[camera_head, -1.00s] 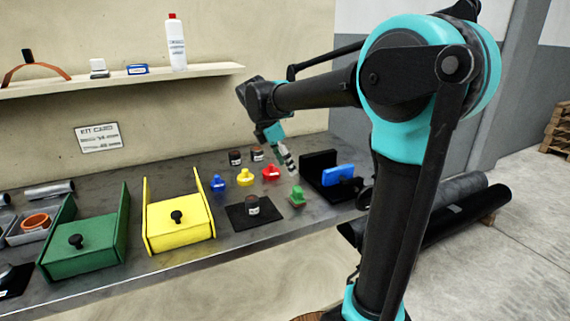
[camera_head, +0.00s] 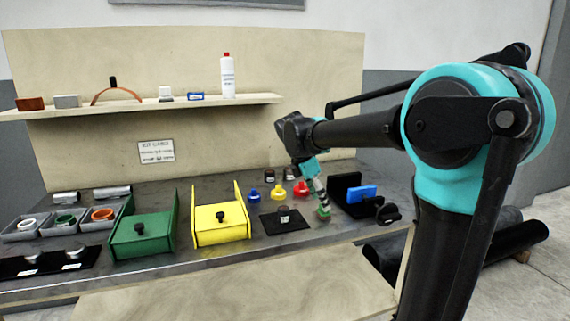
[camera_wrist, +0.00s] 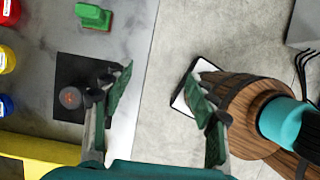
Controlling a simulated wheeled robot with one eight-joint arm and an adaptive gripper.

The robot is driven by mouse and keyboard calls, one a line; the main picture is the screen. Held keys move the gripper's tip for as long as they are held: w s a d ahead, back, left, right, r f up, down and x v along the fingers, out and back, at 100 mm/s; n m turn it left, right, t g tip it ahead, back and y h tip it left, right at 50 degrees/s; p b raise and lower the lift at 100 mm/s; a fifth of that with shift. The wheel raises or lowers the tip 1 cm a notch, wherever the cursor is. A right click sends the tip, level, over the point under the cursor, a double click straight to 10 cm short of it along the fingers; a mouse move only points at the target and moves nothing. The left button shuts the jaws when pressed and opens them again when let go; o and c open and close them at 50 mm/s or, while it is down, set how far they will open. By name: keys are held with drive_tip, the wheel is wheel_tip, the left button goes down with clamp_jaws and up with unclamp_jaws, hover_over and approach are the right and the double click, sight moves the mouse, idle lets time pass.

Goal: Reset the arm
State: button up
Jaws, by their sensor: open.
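My arm (camera_head: 360,132) reaches left over the workbench, its upper links large at the right of the head view. My gripper (camera_head: 322,203) points down near the bench's front, in front of a small green piece that it mostly hides. In the wrist view my gripper (camera_wrist: 162,92) has its two green-padded fingers spread, with nothing between them. The green piece (camera_wrist: 94,16) lies apart from the fingers at the top left.
Blue (camera_head: 253,195), yellow (camera_head: 278,192) and red (camera_head: 301,189) pieces stand behind the gripper. A black holder with a blue block (camera_head: 362,193) is to its right. Yellow (camera_head: 220,226) and green (camera_head: 145,236) lidded boxes are left. A shelf (camera_head: 150,106) runs behind.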

drive_tip(key=s+d+f+m+t+y, duration=0.1)
drive_tip(key=s+d+f+m, duration=0.3)
drive_tip(key=s+f+m, duration=0.6)
drive_tip(key=s+d+f+m+t+y, duration=0.1)
drive_tip(key=s+d+f+m+y, duration=0.2)
drive_tip(key=s+f+m, duration=0.8)
drive_tip(key=shift+d+f+m+t, duration=0.3)
drive_tip(key=shift+d+f+t, duration=0.1)
drive_tip(key=shift+d, duration=0.25)
